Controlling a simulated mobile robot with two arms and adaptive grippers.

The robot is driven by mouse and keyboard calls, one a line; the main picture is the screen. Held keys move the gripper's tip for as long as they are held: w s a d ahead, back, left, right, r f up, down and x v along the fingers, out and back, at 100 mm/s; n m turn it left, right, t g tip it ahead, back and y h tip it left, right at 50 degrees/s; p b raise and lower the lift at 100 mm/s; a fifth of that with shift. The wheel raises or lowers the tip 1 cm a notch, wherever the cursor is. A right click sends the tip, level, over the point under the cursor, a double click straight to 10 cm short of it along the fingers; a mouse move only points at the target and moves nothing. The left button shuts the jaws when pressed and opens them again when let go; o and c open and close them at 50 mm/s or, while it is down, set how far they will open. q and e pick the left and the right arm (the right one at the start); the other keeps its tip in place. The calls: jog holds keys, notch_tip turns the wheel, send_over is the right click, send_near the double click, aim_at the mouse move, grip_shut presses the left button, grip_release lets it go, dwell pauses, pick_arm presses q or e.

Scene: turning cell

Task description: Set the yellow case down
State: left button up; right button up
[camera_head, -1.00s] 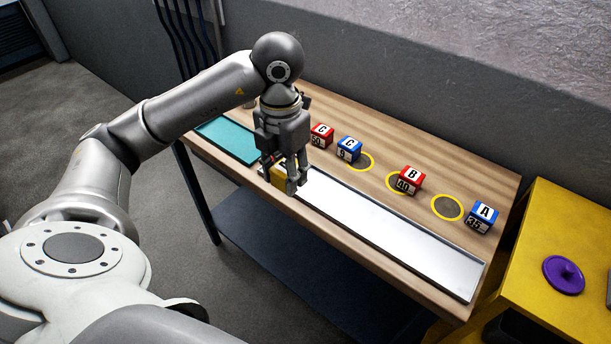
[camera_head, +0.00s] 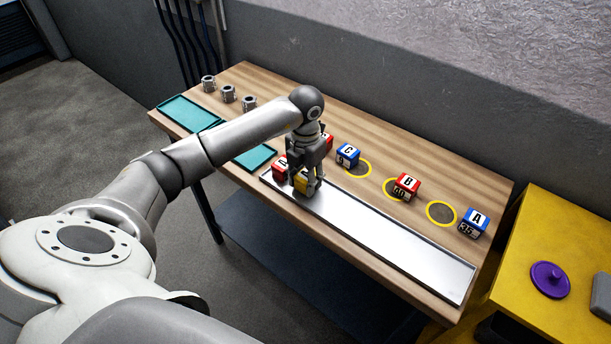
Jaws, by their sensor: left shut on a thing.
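My left gripper (camera_head: 306,186) points down over the left end of the long silver tray (camera_head: 385,233). It is shut on the yellow case (camera_head: 300,183), which is mostly hidden behind the fingers. The case is at the tray's left end; I cannot tell whether it touches the tray floor. A red case (camera_head: 279,169) stands just left of it, partly covered by the gripper. My right gripper is not in view.
Behind the tray stand a blue C case (camera_head: 347,156), a red B case (camera_head: 406,187) and a blue A case (camera_head: 473,223), near yellow rings (camera_head: 441,214). Another red case (camera_head: 327,141) is partly hidden behind my gripper. Teal mats (camera_head: 190,113) and metal parts (camera_head: 228,94) lie left. The tray's right part is bare.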

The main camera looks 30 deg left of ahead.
pick_arm(q)
jog(key=shift+f, duration=0.35)
jog(key=shift+f, duration=0.15)
jog(key=o, duration=1)
jog(key=shift+o, duration=0.5)
